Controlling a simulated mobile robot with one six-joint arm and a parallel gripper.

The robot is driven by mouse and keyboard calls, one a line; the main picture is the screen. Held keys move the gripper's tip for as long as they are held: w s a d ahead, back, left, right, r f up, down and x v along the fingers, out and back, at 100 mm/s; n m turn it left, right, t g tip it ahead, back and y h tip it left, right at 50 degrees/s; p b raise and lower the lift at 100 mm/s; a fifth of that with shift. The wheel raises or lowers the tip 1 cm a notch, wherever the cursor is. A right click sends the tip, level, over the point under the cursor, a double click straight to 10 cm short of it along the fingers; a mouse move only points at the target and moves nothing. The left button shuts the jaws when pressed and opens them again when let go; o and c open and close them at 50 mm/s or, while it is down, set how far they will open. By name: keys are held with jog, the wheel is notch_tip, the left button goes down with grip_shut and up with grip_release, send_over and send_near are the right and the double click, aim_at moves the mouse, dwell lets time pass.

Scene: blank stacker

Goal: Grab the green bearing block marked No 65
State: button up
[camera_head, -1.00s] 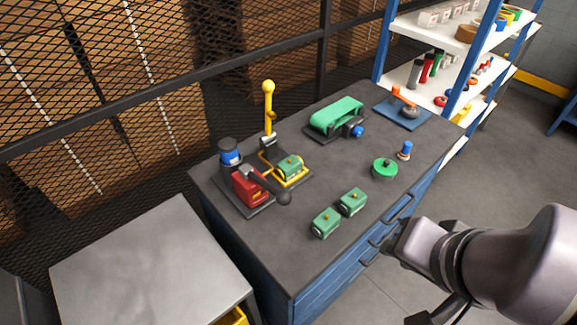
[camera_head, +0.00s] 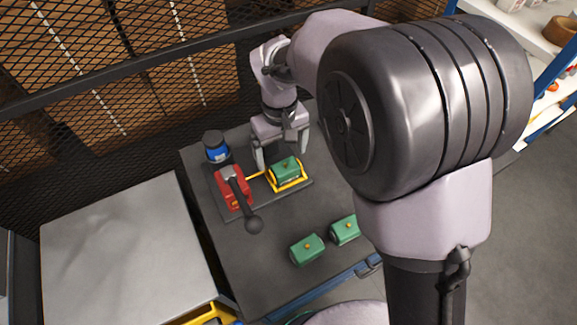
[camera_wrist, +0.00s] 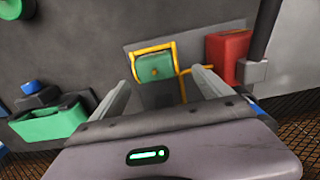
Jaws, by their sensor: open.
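Three green blocks show in the head view; no number is readable on any of them. One green block (camera_head: 285,169) sits inside a yellow frame (camera_head: 292,184) on a dark plate. Two more stand apart on the bench, a left block (camera_head: 307,249) and a right block (camera_head: 345,230). My gripper (camera_head: 281,152) is open and empty, behind and above the framed block. In the wrist view the framed block (camera_wrist: 154,68) lies ahead, between the lines of the two spread fingers (camera_wrist: 160,85) and not touching them.
A red clamp body (camera_head: 233,187) with a black-knobbed lever (camera_head: 254,225) and a blue-capped cylinder (camera_head: 216,147) stand left of the framed block. The wire mesh fence (camera_head: 100,60) is close behind. The grey table (camera_head: 125,250) is bare.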

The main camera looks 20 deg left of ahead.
aim_at(285, 164)
jog(key=f+b, duration=0.1)
jog(key=f, duration=0.1)
jog(key=f+b, duration=0.1)
jog(key=f, duration=0.2)
jog(key=f+b, duration=0.1)
jog(key=f, duration=0.1)
jog(key=shift+w+d+f, duration=0.15)
jog(key=shift+w+d, duration=0.2)
jog(key=shift+r, duration=0.2)
grip_shut()
